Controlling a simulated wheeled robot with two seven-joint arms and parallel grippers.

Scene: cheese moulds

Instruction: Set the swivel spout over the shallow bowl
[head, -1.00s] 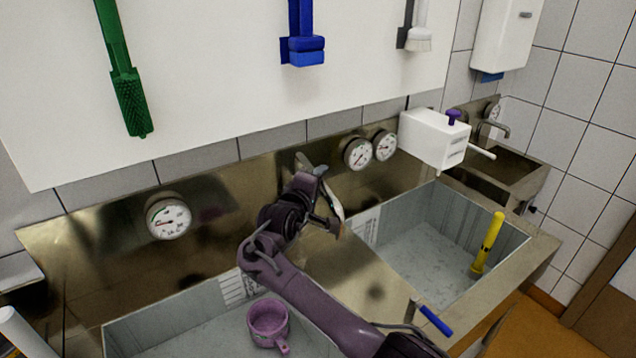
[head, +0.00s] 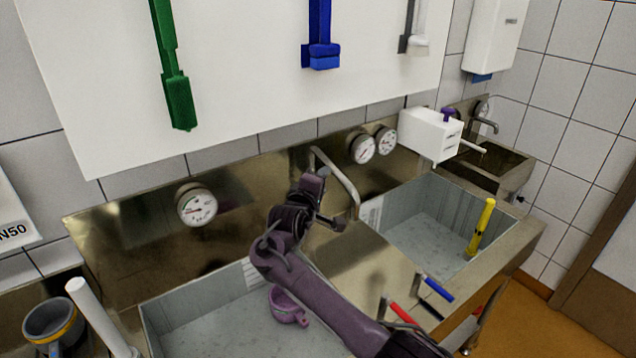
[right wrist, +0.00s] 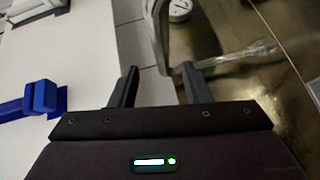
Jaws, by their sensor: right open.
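The swivel spout (head: 341,178) is a bent metal pipe rising from the steel back panel. Its free end hangs over the steel between two sink bowls, near the left edge of the right bowl (head: 425,225). The left bowl (head: 205,335) is partly hidden by my right arm. I cannot tell which bowl is shallower. My right gripper (head: 328,197) is beside the spout, on its left in the head view. In the right wrist view the open fingers (right wrist: 158,88) point at the spout (right wrist: 157,35), which lies just ahead of their gap. My left gripper is out of view.
Red (head: 403,313) and blue (head: 439,289) handles stand at the front. Gauges (head: 362,148) and a white box (head: 430,133) line the back.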

